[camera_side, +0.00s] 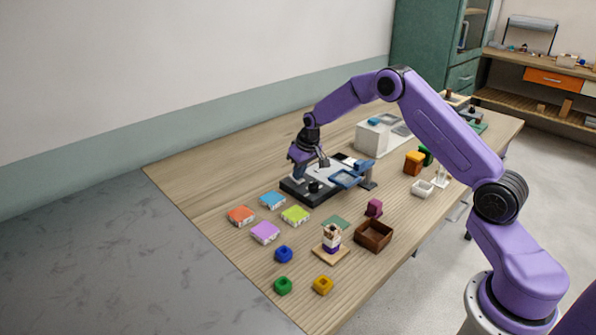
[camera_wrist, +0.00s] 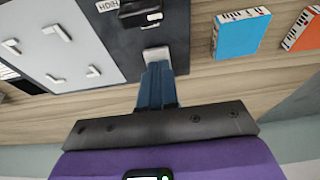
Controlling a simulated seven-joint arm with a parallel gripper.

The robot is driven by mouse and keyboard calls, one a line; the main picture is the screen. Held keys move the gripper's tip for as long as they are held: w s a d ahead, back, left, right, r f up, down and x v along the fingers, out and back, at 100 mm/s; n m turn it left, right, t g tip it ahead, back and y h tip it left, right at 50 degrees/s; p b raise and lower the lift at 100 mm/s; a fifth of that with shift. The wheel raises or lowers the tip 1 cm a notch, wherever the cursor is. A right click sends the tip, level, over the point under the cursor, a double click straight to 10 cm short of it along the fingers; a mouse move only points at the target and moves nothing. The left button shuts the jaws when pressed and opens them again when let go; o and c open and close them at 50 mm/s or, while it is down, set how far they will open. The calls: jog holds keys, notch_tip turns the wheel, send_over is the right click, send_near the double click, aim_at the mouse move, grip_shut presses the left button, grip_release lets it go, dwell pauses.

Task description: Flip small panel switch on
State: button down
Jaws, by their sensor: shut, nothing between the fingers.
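A dark panel with a pale plate (camera_wrist: 62,45) fills the upper left of the wrist view; in the side view the panel (camera_side: 322,196) lies on the table under my gripper. My gripper (camera_wrist: 157,66) is shut and empty, its blue fingers reaching over the panel's near edge. A small pale piece (camera_wrist: 155,53) shows right at the fingertips; I cannot tell whether it is the switch or a label, or whether the fingers touch it. A black knob (camera_wrist: 140,12) sits beyond it, near a "HIGH" label (camera_wrist: 107,5). The switch's position cannot be read.
A blue block (camera_wrist: 241,33) and an orange block (camera_wrist: 303,30) lie right of the panel in the wrist view. A brown box (camera_side: 373,235) and several small coloured objects stand toward the front.

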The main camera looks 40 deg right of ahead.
jog(key=shift+r, duration=0.1)
jog(key=shift+r, duration=0.35)
jog(key=v, duration=1.3)
jog(key=shift+w+r+t, duration=0.25)
jog(key=shift+w+t, duration=0.05)
jog(key=shift+w, duration=0.35)
jog(key=x, duration=1.4)
jog(key=shift+s+f, duration=0.15)
jog(key=shift+s, duration=0.2)
